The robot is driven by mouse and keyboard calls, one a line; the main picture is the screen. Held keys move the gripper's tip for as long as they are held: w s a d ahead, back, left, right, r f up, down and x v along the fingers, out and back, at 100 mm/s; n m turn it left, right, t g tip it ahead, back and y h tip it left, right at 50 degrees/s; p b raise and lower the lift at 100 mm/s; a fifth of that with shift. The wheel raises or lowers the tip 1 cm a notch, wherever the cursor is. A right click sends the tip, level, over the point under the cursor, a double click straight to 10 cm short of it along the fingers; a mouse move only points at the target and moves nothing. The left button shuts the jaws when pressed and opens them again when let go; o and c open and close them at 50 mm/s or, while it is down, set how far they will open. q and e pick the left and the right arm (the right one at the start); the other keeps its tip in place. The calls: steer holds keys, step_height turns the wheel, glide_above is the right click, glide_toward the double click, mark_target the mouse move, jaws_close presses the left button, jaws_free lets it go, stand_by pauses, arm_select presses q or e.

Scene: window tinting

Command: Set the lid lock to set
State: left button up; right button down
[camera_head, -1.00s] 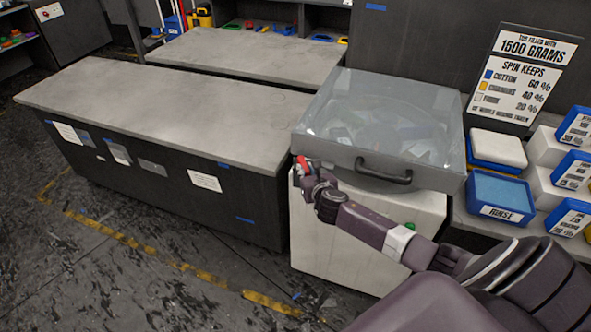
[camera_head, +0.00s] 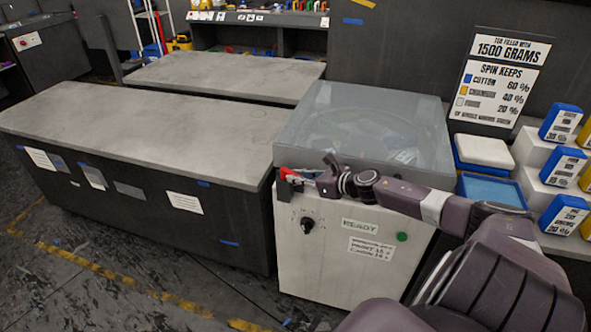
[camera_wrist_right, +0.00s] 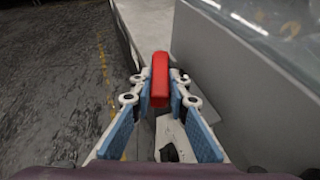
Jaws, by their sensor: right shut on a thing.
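The lid lock appears to be the red lever (camera_head: 287,173) at the front left corner of the white machine (camera_head: 340,265), just below the clear lid (camera_head: 365,120). The lid is down. My right gripper (camera_head: 300,181) is at this lever. In the right wrist view the red lever (camera_wrist_right: 160,80) stands between the blue finger pads of my right gripper (camera_wrist_right: 160,100), which is shut on it. Any marking for the lock's setting is not readable. My left gripper is not in view.
The machine's front has a black knob (camera_head: 307,225), a "READY" label (camera_head: 360,226) and a green button (camera_head: 402,237). A long grey-topped counter (camera_head: 150,125) stands at the left.

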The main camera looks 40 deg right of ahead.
steer(key=shift+r, duration=0.1)
steer(key=c, duration=1.8)
jaws_free()
steer(key=shift+c, duration=0.2)
steer(key=shift+s, duration=0.1)
steer(key=v, duration=1.1)
steer(key=shift+s, duration=0.35)
steer(key=shift+d+r, duration=0.1)
steer(key=shift+r, duration=0.05)
steer(key=shift+c, duration=0.6)
